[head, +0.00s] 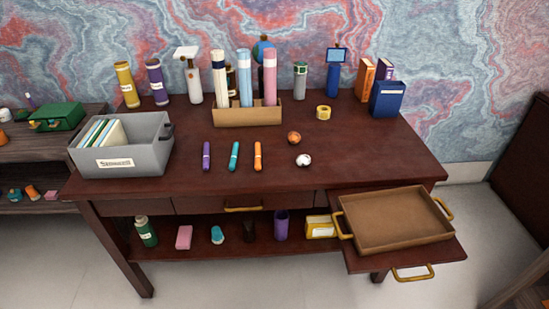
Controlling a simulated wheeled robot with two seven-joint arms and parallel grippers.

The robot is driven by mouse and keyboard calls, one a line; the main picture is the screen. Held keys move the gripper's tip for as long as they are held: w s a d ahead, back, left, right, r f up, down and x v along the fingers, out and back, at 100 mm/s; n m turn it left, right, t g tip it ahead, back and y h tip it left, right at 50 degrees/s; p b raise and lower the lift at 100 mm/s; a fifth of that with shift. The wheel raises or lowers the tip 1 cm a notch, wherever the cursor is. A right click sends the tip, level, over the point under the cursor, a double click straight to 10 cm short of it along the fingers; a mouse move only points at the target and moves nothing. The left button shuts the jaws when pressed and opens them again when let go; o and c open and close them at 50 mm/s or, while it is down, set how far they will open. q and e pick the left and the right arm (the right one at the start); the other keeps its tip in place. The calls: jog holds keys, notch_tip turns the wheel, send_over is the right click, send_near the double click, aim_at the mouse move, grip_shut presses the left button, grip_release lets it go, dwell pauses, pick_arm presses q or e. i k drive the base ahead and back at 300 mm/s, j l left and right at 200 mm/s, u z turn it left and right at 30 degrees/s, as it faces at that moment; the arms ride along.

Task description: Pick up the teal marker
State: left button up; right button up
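The teal marker (234,156) lies on the dark red-brown desk top (370,150), near the middle of its front half. It points roughly front to back. A purple marker (206,156) lies to its left and an orange marker (258,156) to its right, both apart from it. Nothing covers the teal marker. Neither of my grippers shows in the head view.
A grey file box (151,160) stands at the desk's left. A brown holder (236,117) with tall rolls stands behind the markers. Two small balls (293,138) (303,160) lie to the right. A tray (392,222) sits on the pulled-out board. The desk around the markers is clear.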

aim_at(232, 162)
jog(key=i+j+z, duration=0.45)
jog(key=j, duration=0.15)
jog(key=j+z, duration=0.25)
jog(key=i+j+z, duration=0.2)
jog(key=j, duration=0.25)
jog(key=j+z, duration=0.25)
jog(key=j, duration=0.15)
jog(key=i, duration=0.05)
